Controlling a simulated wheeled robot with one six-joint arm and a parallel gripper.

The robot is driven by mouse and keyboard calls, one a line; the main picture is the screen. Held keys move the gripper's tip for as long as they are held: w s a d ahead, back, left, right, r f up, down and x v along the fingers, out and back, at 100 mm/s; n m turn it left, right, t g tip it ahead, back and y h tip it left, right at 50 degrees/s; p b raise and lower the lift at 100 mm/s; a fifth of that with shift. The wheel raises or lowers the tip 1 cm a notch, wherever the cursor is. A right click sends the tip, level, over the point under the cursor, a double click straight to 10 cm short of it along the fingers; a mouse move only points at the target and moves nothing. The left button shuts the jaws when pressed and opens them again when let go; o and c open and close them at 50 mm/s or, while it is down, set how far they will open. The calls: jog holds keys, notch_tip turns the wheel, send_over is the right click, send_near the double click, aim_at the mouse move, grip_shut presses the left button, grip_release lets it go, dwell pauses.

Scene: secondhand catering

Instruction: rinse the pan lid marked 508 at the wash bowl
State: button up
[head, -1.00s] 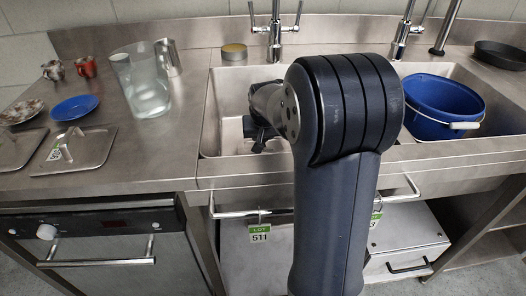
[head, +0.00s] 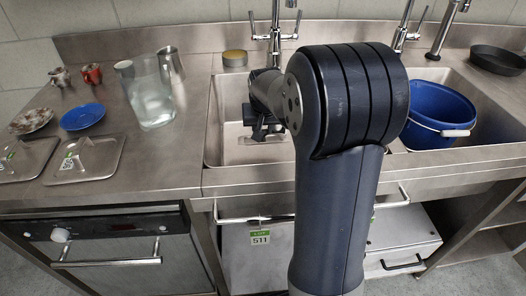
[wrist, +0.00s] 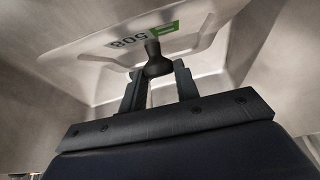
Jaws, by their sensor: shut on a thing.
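The pan lid marked 508 (wrist: 190,35) is a grey metal lid with a green-and-white tag that reads upside down in the wrist view. Its dark knob (wrist: 155,60) sits between the two fingers of my gripper (wrist: 157,75), which is shut on it. In the head view my gripper (head: 260,132) is over the left sink bowl (head: 225,152), below the left tap (head: 275,38). There the lid is mostly hidden by my arm and gripper. I cannot tell whether the lid touches the bowl, and no running water is visible.
A blue bucket (head: 440,108) stands in the right sink bowl.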

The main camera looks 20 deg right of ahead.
notch_tip(320, 180, up, 20)
jog(key=p, duration=1.6)
jog(key=shift+r, duration=0.2)
dwell(2.0)
notch_tip(320, 180, up, 4)
jog(key=p, duration=0.3)
dwell(0.8)
